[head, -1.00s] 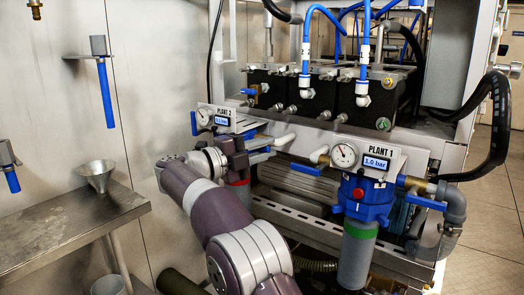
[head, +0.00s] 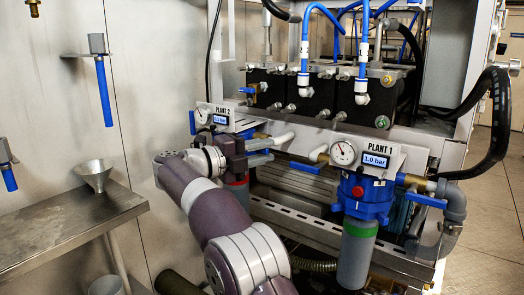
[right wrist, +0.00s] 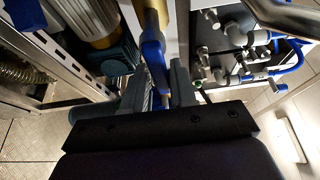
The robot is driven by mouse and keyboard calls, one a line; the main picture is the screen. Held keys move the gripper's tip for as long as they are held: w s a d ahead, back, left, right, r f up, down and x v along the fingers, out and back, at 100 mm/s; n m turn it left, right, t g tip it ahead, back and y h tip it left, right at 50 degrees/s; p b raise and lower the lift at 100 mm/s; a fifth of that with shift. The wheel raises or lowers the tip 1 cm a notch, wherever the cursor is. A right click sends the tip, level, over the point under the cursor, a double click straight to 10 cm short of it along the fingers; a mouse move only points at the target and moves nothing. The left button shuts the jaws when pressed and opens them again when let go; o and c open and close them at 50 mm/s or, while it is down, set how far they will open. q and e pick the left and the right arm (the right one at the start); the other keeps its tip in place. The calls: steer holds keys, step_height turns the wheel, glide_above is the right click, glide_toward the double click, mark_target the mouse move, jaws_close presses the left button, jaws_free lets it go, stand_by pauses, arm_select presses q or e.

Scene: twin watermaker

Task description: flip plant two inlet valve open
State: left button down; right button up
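The plant two panel (head: 226,117) is in the middle of the head view, with a gauge and a small lit display. In the right wrist view the valve's blue handle (right wrist: 153,58) hangs from a brass fitting (right wrist: 152,18). My right gripper (head: 262,150) is at the right side of the plant two unit in the head view. In the right wrist view its grey fingers (right wrist: 166,90) stand apart, one on each side of the handle. I cannot tell if they touch it. The gripper partly hides the valve in the head view. My left gripper is not in view.
Plant one (head: 363,190) stands to the right, with a gauge and blue-handled valves. A metal rail (head: 310,222) runs below. A steel table (head: 70,230) with a funnel (head: 95,175) is at the left.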

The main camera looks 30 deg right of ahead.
steer(key=shift+a+r, duration=0.1)
steer(key=shift+a, duration=0.2)
steer(key=a+p, duration=0.3)
steer(key=a, duration=0.9)
